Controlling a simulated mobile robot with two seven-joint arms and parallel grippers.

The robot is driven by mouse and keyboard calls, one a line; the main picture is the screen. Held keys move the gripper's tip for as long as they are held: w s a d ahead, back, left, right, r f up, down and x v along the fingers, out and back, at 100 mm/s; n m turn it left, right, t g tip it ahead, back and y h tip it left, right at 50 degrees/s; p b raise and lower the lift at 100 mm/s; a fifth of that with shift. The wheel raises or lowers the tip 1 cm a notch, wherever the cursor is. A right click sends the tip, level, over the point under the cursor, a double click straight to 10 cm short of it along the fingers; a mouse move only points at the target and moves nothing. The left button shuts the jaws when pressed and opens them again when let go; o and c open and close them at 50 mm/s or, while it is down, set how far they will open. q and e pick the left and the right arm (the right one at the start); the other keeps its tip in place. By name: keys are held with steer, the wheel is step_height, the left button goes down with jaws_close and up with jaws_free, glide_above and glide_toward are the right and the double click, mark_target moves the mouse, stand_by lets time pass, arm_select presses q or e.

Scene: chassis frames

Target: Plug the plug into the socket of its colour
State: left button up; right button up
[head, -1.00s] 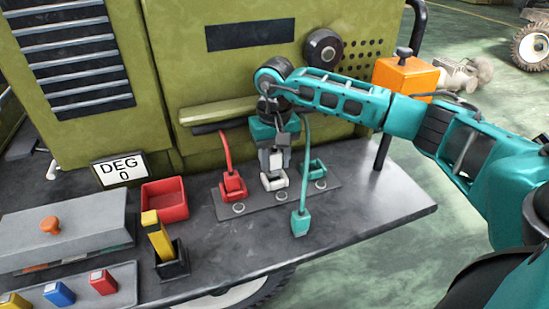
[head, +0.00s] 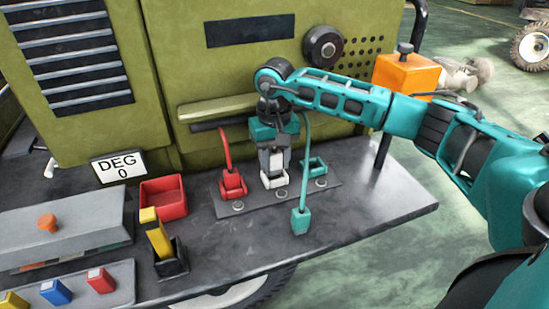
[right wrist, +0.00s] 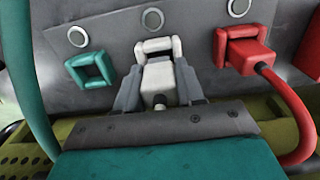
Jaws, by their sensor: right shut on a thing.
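My right gripper (head: 273,167) is shut on a white plug (right wrist: 160,78), pointing down at the white socket (right wrist: 157,47) on the plate. The plug's front meets the near side of the socket's frame; I cannot tell how far in it sits. A red plug with a red cable (head: 233,184) sits at the red socket on the left in the head view. The teal socket (head: 315,168) is empty; it also shows in the right wrist view (right wrist: 90,70). A teal plug (head: 300,221) hangs from its teal cable near the bench's front edge. My left gripper is not in view.
A socket plate (head: 259,199) lies on the dark bench (head: 370,205). An orange box (head: 404,75) is behind my arm. The bench's right part is clear.

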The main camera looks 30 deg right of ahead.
mark_target(275, 151)
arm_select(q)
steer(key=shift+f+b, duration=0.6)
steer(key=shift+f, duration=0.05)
arm_select(e)
steer(key=shift+f, duration=0.8)
steer(key=o, duration=0.8)
steer(key=shift+r, duration=0.1)
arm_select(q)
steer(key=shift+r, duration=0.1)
arm_select(e)
steer(key=o, duration=0.4)
steer(key=shift+r, duration=0.15)
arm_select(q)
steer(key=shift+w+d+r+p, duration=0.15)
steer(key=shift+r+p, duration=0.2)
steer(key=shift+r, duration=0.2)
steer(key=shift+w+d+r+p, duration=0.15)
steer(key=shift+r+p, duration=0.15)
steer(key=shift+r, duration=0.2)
arm_select(e)
step_height(275, 151, up, 12)
steer(key=shift+r, duration=0.25)
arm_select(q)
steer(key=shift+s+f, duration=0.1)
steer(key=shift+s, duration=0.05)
